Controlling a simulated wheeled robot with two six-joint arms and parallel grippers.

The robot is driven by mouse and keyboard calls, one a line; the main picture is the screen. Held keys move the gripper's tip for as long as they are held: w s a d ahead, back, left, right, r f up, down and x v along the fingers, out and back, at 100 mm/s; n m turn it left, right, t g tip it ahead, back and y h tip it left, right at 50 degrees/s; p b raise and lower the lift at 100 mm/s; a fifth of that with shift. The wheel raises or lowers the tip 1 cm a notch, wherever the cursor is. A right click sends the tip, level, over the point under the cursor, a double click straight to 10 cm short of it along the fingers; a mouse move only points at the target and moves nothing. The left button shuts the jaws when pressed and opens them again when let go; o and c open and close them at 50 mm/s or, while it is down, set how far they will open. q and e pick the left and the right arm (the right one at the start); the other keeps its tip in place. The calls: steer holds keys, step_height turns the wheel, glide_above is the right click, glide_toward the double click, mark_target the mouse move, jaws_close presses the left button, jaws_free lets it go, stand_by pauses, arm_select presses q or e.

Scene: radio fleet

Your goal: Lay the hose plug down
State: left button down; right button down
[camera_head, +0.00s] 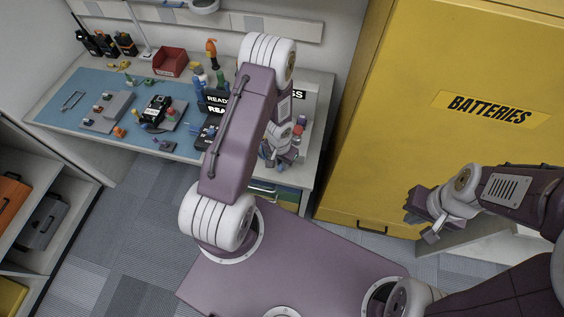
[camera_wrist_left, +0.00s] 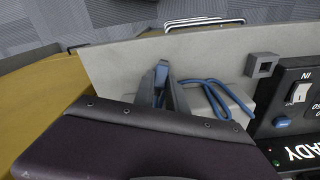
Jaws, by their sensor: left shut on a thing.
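The hose plug (camera_wrist_left: 161,70) is a small blue piece between the fingertips of my left gripper (camera_wrist_left: 162,80) in the left wrist view. A blue hose (camera_wrist_left: 214,98) lies looped beside the fingers, over the light grey bench top (camera_wrist_left: 115,65). I cannot tell whether the plug touches the bench. In the head view my left gripper (camera_head: 277,155) is at the bench's right end, and the plug is too small to make out there. My right gripper (camera_head: 418,220) is open and empty in front of the yellow cabinet, away from the bench.
A black unit marked READY (camera_wrist_left: 292,120) stands close to the plug, with a grey square socket (camera_wrist_left: 262,65) nearby. A red bin (camera_head: 170,61) stands behind. The yellow batteries cabinet (camera_head: 400,130) borders the bench's right side.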

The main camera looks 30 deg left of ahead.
arm_select(q)
steer(key=c, duration=1.3)
jaws_free()
steer(key=shift+s+r, duration=0.1)
steer(key=shift+r, duration=0.1)
steer(key=shift+r+p, duration=0.4)
steer(key=shift+p, duration=0.05)
steer(key=r+p, duration=0.4)
steer(key=r, duration=0.1)
steer(key=r+p, duration=0.2)
steer(key=r, duration=0.1)
steer(key=shift+s, duration=0.4)
steer(key=shift+w, duration=0.1)
